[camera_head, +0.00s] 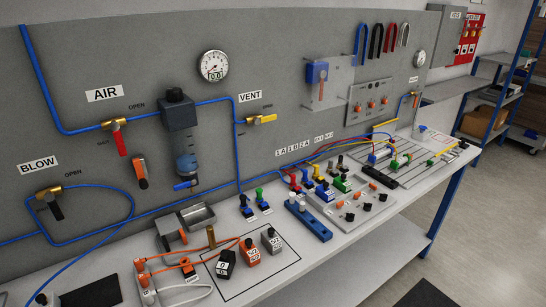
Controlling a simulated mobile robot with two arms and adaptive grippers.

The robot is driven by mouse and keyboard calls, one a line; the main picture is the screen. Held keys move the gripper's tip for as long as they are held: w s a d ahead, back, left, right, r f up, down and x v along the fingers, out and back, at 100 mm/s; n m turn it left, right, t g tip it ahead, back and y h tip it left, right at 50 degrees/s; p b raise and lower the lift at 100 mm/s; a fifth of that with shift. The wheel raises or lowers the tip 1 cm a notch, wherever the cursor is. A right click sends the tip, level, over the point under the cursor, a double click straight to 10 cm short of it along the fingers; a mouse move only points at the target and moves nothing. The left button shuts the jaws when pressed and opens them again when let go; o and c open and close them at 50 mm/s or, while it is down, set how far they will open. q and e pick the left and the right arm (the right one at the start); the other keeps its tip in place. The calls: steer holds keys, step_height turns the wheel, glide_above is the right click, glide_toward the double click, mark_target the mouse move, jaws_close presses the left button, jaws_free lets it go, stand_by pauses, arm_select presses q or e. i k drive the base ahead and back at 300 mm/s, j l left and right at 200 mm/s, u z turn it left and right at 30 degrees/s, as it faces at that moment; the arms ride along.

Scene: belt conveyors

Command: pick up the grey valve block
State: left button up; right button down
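A small grey valve block (271,241) stands upright inside a black outlined square (285,270) on the white bench top. An orange block (249,252) with a label stands just left of it. A black block (226,265) with a white label is left of the orange one. The three stand in a slanting row, close together. Neither of my grippers is in view, and no gripper is at the grey block.
A grey panel (300,90) with blue hoses rises behind. The square's front is clear.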

mark_target(272, 242)
steer(key=j+z, duration=0.2)
steer(key=z, duration=0.15)
steer(key=k+j+z, duration=0.15)
steer(key=z, duration=0.25)
steer(key=k+j+z, duration=0.1)
steer(key=z, duration=0.25)
